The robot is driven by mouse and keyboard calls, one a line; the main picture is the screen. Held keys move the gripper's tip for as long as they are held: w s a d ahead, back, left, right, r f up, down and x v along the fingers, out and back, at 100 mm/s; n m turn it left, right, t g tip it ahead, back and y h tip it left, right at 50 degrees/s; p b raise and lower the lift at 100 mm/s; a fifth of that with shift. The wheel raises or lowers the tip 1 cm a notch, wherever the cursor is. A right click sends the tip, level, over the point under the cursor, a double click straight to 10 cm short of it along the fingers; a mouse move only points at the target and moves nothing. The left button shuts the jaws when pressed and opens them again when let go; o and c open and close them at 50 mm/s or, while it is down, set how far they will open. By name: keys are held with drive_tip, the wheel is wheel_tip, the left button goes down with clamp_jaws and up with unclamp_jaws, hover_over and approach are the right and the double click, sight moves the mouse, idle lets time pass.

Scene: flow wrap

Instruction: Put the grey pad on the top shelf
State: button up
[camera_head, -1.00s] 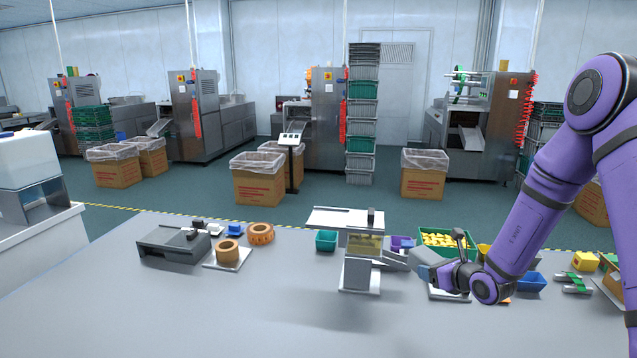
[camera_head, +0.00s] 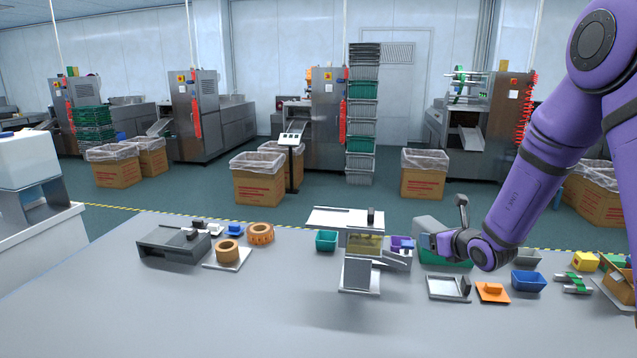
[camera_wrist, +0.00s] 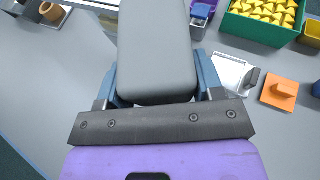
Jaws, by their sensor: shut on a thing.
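My gripper (camera_wrist: 155,92) is shut on a grey, round-cornered block, the grey pad (camera_wrist: 157,45), and its two blue-grey fingers press its sides. In the head view the pad (camera_head: 427,229) is held up in front of the green crate, with my gripper (camera_head: 436,242) partly hidden by my wrist. Left of it stands a metal stand (camera_head: 359,276) with a pale flat plate (camera_head: 335,216) at its top back. I cannot tell for sure which surface is the top shelf.
A pale tray (camera_head: 446,289), an orange plate (camera_head: 492,293) and a blue bin (camera_head: 528,281) lie on the grey table (camera_head: 250,310). A purple bin (camera_head: 402,244) is by the stand. The front table is clear.

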idle(0.4)
drive_tip(key=s+f+n+y, duration=0.1)
drive_tip(key=s+f, duration=0.5)
drive_tip(key=f, duration=0.1)
drive_tip(key=s+f+n+g+y, duration=0.1)
drive_tip(key=s+f, duration=0.5)
drive_tip(key=f, duration=0.1)
drive_tip(key=s+f+n+y, duration=0.1)
drive_tip(key=s+f, duration=0.5)
drive_tip(key=f, duration=0.1)
drive_tip(key=shift+d+f+g+y, duration=0.1)
drive_tip(key=shift+g+y, duration=0.2)
hover_over(429, 329)
drive_tip(key=shift+f, duration=2.5)
drive_tip(key=shift+f, duration=0.1)
drive_tip(key=o, duration=1)
